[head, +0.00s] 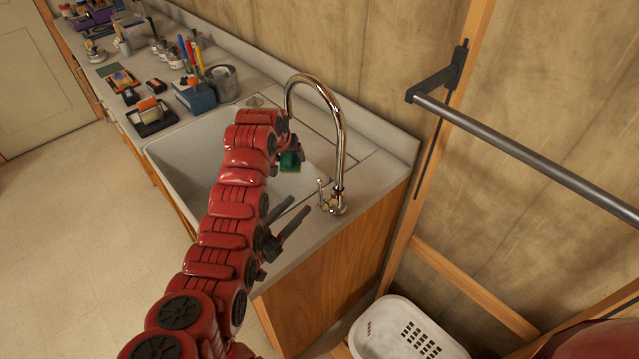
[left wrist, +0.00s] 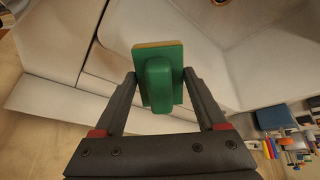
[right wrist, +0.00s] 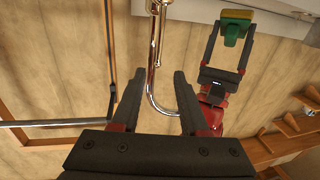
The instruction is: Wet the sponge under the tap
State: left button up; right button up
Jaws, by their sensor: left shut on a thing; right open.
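The sponge (head: 290,161) is green with a yellow layer, and shows clearly in the left wrist view (left wrist: 160,80). My left gripper (left wrist: 160,88) is shut on it, holding it over the sink (head: 178,158). In the head view the sponge appears below the end of the tap's spout; the exact alignment is unclear. The chrome tap (head: 341,135) arches from the counter, with a small handle (head: 321,190) at its base. My right gripper (head: 292,214) is open and empty near the tap base, partly hidden by my left arm. No water is visible.
Jars, a blue box (head: 194,96) and other small items crowd the counter's far end. A white basket (head: 400,335) stands low at the right of the cabinet. A dark rail (head: 530,155) sticks out from the right wall.

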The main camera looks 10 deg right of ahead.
send_over(320, 205)
jog(key=shift+w, duration=0.1)
grip_shut()
dwell(0.3)
dwell(1.3)
